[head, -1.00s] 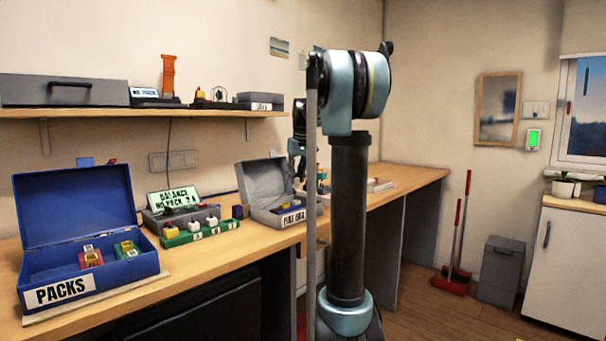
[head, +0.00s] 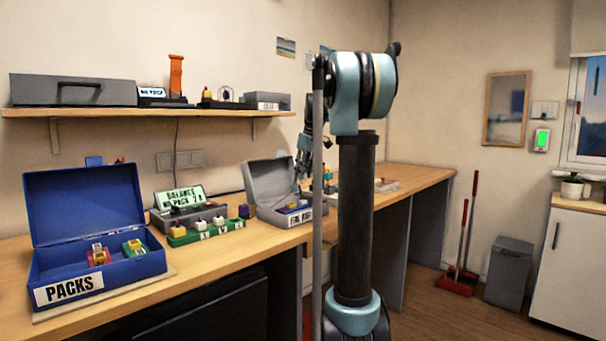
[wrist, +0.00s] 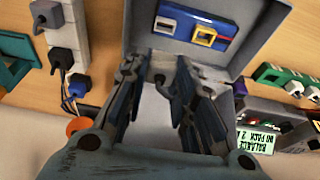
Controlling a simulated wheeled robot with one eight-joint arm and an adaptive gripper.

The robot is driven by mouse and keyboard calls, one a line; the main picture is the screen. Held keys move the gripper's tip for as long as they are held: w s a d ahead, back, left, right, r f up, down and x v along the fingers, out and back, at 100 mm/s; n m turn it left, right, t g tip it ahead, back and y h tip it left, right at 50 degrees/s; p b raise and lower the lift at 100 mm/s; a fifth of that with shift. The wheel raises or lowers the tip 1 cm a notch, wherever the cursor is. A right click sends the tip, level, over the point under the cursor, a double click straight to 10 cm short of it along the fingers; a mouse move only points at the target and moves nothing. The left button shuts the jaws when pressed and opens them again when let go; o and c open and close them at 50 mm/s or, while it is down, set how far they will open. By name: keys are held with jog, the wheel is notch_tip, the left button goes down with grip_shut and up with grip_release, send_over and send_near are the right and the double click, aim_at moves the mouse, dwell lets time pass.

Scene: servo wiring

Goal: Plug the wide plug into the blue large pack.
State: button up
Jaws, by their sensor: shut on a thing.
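The blue large pack (wrist: 222,27) lies in the open grey box (wrist: 133,37), with a white socket and a yellow-framed socket on its face. In the head view the pack (head: 292,207) is small, inside the box marked like "FIRE BAG". My gripper (wrist: 158,78) is shut on a dark plug (wrist: 160,84), seen between the fingers at the box's near side, apart from the pack. The plug's shape is partly hidden by the fingers. In the head view my gripper (head: 305,160) is above the box's right side, partly hidden by my own arm.
A balance checker (head: 188,197) and a green board (head: 205,234) stand left of the box. The blue PACKS box (head: 84,220) is further left.

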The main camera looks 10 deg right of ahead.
aim_at(304, 180)
jog(key=shift+f, duration=2.9)
jog(key=shift+f, duration=1.3)
jog(key=o, duration=1)
jog(key=shift+c, duration=0.2)
jog(key=shift+r, duration=0.1)
jog(key=v, duration=1.1)
jog(key=shift+s+r, duration=0.15)
jog(key=shift+r, duration=0.2)
jog(key=shift+d, duration=0.1)
